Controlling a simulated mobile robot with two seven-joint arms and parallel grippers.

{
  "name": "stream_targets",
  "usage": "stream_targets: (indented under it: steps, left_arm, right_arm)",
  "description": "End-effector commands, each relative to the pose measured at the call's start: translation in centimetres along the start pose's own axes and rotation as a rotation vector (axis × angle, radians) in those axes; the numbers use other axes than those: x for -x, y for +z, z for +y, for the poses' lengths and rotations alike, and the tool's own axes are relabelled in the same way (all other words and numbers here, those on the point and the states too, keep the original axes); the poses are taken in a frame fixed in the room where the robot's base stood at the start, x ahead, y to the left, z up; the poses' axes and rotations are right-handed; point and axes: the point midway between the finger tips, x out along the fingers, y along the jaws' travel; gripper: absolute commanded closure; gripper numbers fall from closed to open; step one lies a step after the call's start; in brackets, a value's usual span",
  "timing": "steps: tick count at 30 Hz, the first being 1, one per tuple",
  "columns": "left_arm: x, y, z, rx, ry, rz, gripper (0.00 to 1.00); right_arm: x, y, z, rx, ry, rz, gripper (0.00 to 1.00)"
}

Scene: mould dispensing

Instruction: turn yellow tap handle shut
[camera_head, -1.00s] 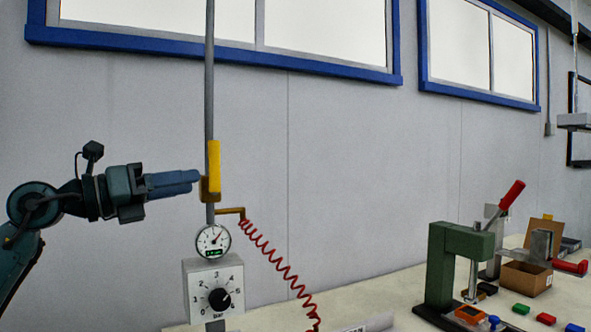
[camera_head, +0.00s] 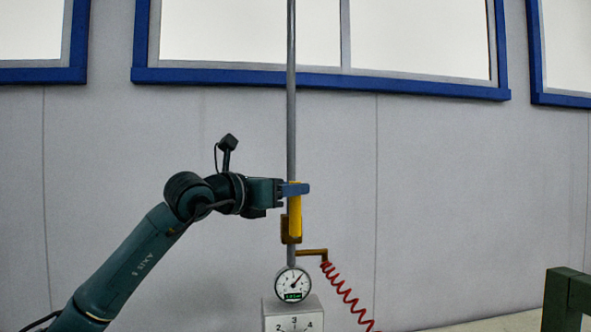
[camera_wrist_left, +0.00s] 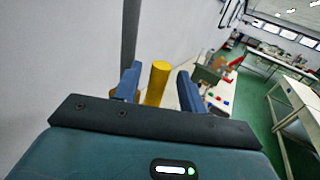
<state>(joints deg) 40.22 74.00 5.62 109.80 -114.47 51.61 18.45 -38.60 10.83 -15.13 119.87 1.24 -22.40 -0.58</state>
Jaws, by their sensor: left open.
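The yellow tap handle (camera_head: 295,218) stands upright along the grey vertical pipe (camera_head: 291,100), above its brass valve body. My left gripper (camera_head: 297,189) is at the upper end of the handle, coming in from the left. In the left wrist view the handle (camera_wrist_left: 158,82) stands between the two blue fingers, with a gap on each side. The left gripper is open around it. The fingers hide the handle's top in the head view. My right gripper is not in view.
Below the valve are a round gauge (camera_head: 293,284) and a dial box (camera_head: 293,316). A red coiled hose (camera_head: 345,296) hangs from a brass side outlet to the right. A green press (camera_head: 566,295) stands at the right edge. The wall right of the pipe is clear.

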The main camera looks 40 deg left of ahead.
Motion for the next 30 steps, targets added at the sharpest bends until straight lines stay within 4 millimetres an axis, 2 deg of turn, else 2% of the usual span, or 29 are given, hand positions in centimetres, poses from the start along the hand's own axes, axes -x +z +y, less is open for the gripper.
stream_targets:
  steps: [1, 6, 16, 30]
  left_arm:
    - [-0.7, 0.5, 0.0, 0.004, -0.001, -0.001, 0.59]
    - [-2.0, 0.2, 0.0, 0.001, 0.0, -0.001, 0.59]
    - [-2.3, -0.1, 0.0, -0.001, 0.0, 0.0, 0.6]
    - [-2.2, -0.1, 0.0, 0.0, 0.0, 0.0, 0.98]
  right_arm:
    - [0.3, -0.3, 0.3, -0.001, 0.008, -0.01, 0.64]
    - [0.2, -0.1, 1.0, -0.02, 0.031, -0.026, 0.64]
    - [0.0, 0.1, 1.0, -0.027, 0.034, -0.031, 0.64]
    - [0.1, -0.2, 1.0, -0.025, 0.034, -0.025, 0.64]
